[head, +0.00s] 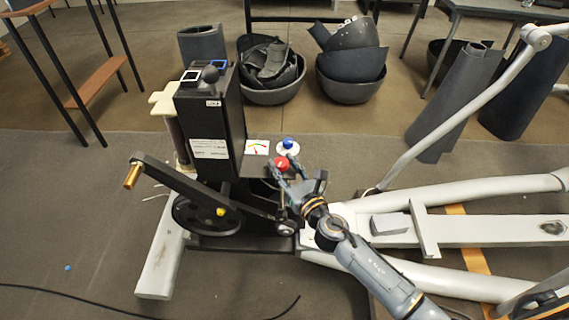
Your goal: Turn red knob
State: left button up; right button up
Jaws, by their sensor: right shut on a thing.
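The red knob (281,164) sits on the small dark panel beside the black upright housing, near the middle of the head view. My right gripper (284,174) reaches in from the lower right and is shut on the red knob, its fingers at the knob's near side. A blue knob (288,142) on a white disc stands just behind the red one. A gauge card (257,147) with a coloured scale lies to the left of the knobs. My left gripper is not in view.
The black housing (213,130) rises left of the panel. A crank arm with a brass-coloured peg (133,174) sticks out to the left. White frame tubes (480,188) run to the right. Bowls of dark scrap (272,95) stand behind. A black cable (80,296) lies on the floor.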

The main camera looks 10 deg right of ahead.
jog(key=m+h, duration=0.1)
jog(key=h, duration=0.1)
jog(key=shift+a+m+t+h, duration=0.2)
jog(key=shift+m+t+h, duration=0.1)
jog(key=shift+m+h, duration=0.1)
jog(key=m+h, duration=0.1)
jog(key=h, duration=0.1)
jog(key=shift+a+m+h, duration=0.15)
jog(key=shift+m+h, duration=0.15)
jog(key=m+h, duration=0.2)
jog(key=h, duration=0.1)
jog(key=shift+a+h+b, duration=0.1)
jog(key=shift+h+b, duration=0.2)
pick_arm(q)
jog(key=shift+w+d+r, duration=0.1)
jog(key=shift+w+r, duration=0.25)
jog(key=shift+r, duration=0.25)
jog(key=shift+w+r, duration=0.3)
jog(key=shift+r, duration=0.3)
pick_arm(e)
jog(key=shift+m+g+h, duration=0.5)
jog(key=shift+m+h, duration=0.2)
jog(key=shift+h, duration=0.1)
jog(key=o, duration=1.2)
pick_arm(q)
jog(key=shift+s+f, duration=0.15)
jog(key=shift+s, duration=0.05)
